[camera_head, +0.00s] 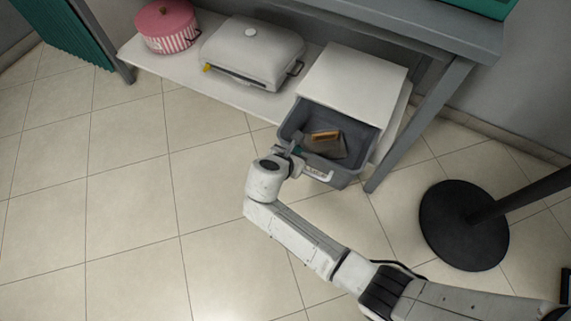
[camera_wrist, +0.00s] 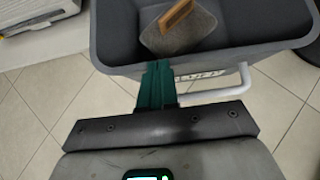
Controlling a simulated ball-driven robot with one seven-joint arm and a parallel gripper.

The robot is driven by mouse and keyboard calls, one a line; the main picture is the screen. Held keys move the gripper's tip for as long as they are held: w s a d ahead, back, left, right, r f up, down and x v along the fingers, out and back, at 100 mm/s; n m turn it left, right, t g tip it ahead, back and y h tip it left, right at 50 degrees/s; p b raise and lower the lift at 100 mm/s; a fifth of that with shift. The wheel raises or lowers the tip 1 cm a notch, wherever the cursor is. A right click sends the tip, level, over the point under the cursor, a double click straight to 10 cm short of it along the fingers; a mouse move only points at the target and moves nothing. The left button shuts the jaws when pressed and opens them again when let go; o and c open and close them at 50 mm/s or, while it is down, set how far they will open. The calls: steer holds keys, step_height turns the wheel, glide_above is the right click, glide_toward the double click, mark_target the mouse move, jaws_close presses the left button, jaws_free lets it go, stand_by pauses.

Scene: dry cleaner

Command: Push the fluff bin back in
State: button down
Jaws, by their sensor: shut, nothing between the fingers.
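The fluff bin (camera_head: 345,178) is a grey open drawer that sticks out from the front of a white box-shaped unit (camera_head: 355,75) on the low shelf. In it lie a brush with a wooden part (camera_head: 325,136) and a grey pad. In the wrist view the bin's front wall (camera_wrist: 125,68) and a light bar handle (camera_wrist: 225,93) show close up. My gripper (camera_head: 297,152) is at the left part of the bin's front. Its green fingers (camera_wrist: 157,82) are shut and empty, against or very near the front wall, left of the handle's visible end. Contact cannot be told for certain.
The low shelf (camera_head: 222,80) also holds a pink striped round box (camera_head: 167,27) and a white lidded case (camera_head: 252,50). A grey table leg (camera_head: 418,125) stands right of the bin. A round black stand base (camera_head: 463,225) is on the floor further right. The tiled floor at left is clear.

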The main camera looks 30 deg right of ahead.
steer(key=w+d, duration=0.8)
steer(key=d, duration=0.3)
steer(key=shift+w+d+p, duration=0.2)
steer(key=shift+d+p, duration=0.05)
steer(key=shift+p, duration=0.05)
